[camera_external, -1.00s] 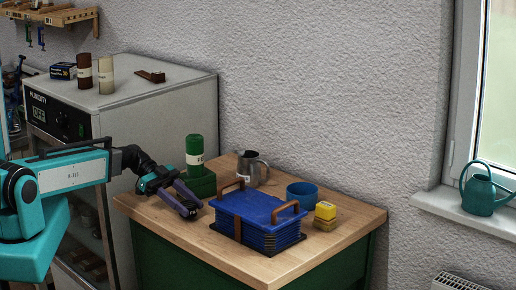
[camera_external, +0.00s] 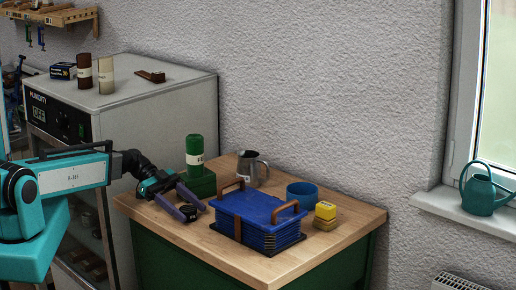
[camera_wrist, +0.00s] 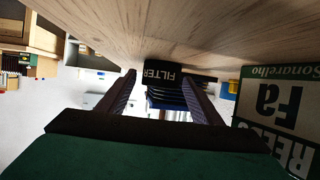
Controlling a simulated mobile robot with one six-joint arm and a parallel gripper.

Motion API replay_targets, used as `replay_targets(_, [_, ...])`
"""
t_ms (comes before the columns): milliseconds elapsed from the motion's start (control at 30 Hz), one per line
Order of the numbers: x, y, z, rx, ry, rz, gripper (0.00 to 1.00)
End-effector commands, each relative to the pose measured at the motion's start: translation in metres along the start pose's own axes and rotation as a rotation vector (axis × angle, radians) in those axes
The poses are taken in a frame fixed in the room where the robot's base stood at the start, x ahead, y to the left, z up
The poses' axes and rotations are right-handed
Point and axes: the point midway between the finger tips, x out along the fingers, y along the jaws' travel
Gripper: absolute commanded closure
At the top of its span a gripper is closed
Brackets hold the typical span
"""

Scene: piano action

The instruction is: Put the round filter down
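The round filter (camera_external: 188,212), a small dark disc-like thing, sits on the wooden tabletop at the left of the blue stack. In the wrist view the filter (camera_wrist: 160,74) shows its FILTER label upside down, just beyond and between my fingertips. My gripper (camera_external: 190,207) is low over the tabletop with its fingers spread apart around the filter. In the wrist view my gripper (camera_wrist: 159,78) shows a gap at the filter's left side; contact on the right is hard to tell.
A blue stack with brown handles (camera_external: 258,215) stands close right of the gripper. A metal jug (camera_external: 252,168), blue bowl (camera_external: 301,194) and yellow block (camera_external: 325,211) stand farther right. The tabletop's front left is clear.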

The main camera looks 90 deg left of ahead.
Motion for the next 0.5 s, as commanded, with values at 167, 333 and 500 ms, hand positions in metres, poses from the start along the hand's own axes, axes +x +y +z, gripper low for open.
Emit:
replay_targets(167, [0.0, 0.0, 0.0, 0.0, 0.0, 0.0, 0.41])
replay_targets(333, [-0.001, 0.0, -0.002, 0.0, 0.0, 0.0, 0.41])
replay_targets(500, [-0.01, -0.001, 0.0, 0.001, 0.0, -0.003, 0.41])
